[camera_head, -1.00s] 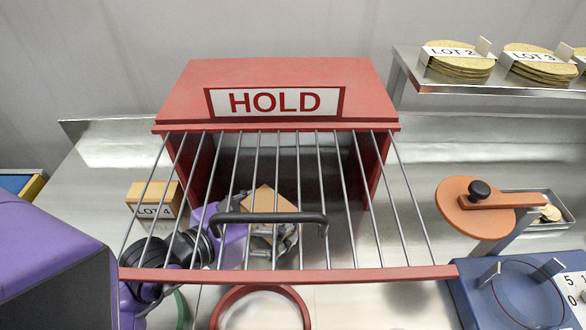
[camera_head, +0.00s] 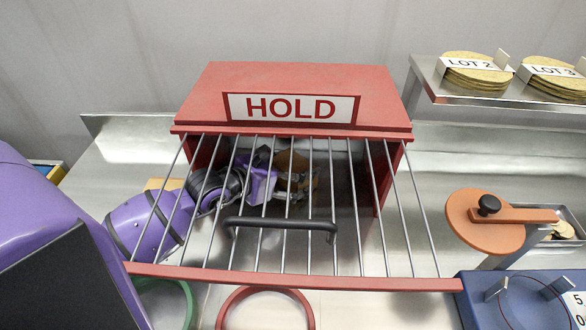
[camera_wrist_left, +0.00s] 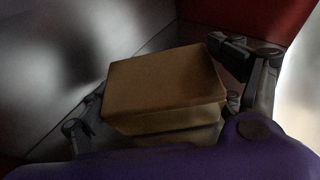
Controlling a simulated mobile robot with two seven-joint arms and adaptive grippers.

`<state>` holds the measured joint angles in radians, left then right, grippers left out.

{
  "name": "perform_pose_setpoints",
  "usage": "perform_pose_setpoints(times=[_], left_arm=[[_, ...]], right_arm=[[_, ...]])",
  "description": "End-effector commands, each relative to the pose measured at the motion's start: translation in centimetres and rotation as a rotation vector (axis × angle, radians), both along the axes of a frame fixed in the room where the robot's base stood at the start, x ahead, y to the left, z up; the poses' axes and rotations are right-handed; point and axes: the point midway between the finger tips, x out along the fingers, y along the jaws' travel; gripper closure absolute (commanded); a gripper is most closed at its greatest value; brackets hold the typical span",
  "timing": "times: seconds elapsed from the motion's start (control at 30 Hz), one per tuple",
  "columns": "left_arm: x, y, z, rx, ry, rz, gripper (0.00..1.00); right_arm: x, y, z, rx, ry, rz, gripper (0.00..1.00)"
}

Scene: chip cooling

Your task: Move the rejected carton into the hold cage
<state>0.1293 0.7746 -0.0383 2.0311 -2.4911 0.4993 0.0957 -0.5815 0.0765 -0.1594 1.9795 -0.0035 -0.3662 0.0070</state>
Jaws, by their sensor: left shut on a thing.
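The red hold cage (camera_head: 290,85) with its HOLD sign stands in the middle of the head view. Its barred door (camera_head: 300,279) is swung up and out toward me, and I look through its bars. My left gripper (camera_head: 300,181) is inside the cage, shut on a brown carton (camera_head: 291,161). In the left wrist view the carton (camera_wrist_left: 165,85) sits between the two fingers, tilted in the picture, with dim cage walls around it. Bars and the gripper partly hide the carton in the head view. My right gripper is not in view.
A shelf at the upper right holds chip stacks labelled LOT 2 (camera_head: 474,72) and LOT 3 (camera_head: 552,76). An orange disc with a black knob (camera_head: 487,222) and a blue device (camera_head: 520,300) stand at the right. Red (camera_head: 265,292) and green rings lie in front. Another box (camera_head: 163,184) is left of the cage.

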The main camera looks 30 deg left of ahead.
Motion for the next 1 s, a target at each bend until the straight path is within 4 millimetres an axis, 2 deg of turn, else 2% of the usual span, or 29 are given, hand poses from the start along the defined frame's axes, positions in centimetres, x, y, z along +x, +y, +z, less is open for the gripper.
perform_pose_setpoints(times=[0.4,0.43,0.53,1.0], left_arm=[[0.0,-0.05,-0.73,0.0,-0.003,-0.001,0.52],[-0.03,-0.05,-0.84,0.0,-0.001,-0.001,0.13],[-0.02,-0.04,-0.74,0.001,-0.001,0.0,0.0],[-0.32,0.09,-0.33,0.001,-0.001,0.0,0.0]], right_arm=[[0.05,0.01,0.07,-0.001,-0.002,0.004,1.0],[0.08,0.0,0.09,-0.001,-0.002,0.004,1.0],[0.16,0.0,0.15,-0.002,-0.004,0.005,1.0],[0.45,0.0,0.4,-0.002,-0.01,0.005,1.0]])
